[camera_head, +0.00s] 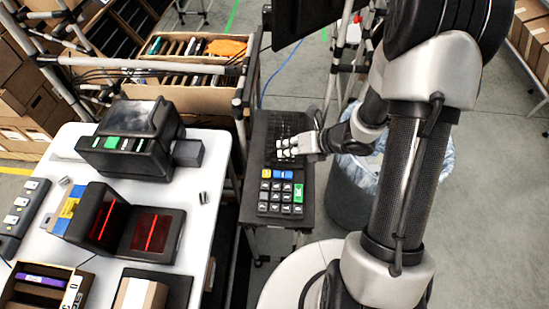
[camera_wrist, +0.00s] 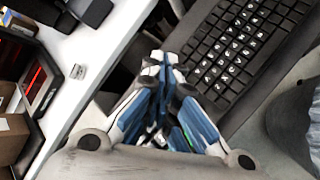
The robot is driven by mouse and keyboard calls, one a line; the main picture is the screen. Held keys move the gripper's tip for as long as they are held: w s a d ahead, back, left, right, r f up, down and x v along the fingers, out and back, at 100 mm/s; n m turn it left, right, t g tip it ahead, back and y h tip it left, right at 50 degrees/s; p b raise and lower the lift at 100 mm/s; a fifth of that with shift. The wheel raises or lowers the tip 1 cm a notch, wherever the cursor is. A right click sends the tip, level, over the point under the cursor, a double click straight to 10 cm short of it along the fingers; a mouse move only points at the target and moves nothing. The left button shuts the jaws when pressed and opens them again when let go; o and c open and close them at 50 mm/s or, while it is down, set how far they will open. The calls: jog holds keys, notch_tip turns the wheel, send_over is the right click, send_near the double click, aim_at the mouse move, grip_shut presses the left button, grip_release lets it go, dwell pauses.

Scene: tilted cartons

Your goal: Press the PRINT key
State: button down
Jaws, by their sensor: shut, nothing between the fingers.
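A long black keyboard (camera_head: 257,150) lies on a narrow dark stand in the head view. Its near end has grey keys (camera_head: 275,197), a yellow key (camera_head: 266,174), two blue keys (camera_head: 283,174) and a tall green key (camera_head: 298,192). The key labels are too small to read, so I cannot tell which is PRINT. My gripper (camera_head: 279,148) is shut and empty over the keyboard's middle, beyond the coloured keys. In the wrist view, my gripper's closed tips (camera_wrist: 164,60) show beside the keyboard's lettered keys (camera_wrist: 232,42); the gripper hides the coloured keys.
A white table (camera_head: 210,215) on the left carries a black label printer (camera_head: 130,140) with green buttons and a scanner with red lights (camera_head: 152,235). A grey bin (camera_head: 348,195) stands right of the keyboard. A carton of files (camera_head: 190,98) is behind.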

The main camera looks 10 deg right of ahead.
jog(key=shift+s, duration=0.2)
jog(key=shift+f, duration=0.1)
jog(key=b, duration=0.6)
send_over(285, 172)
notch_tip(285, 172, down, 8)
jog(key=shift+r, duration=0.15)
jog(key=shift+f+b, duration=0.4)
jog(key=shift+f, duration=0.05)
jog(key=shift+f, duration=0.1)
dwell(0.7)
jog(key=shift+f+b, duration=0.35)
jog(key=shift+b, duration=0.3)
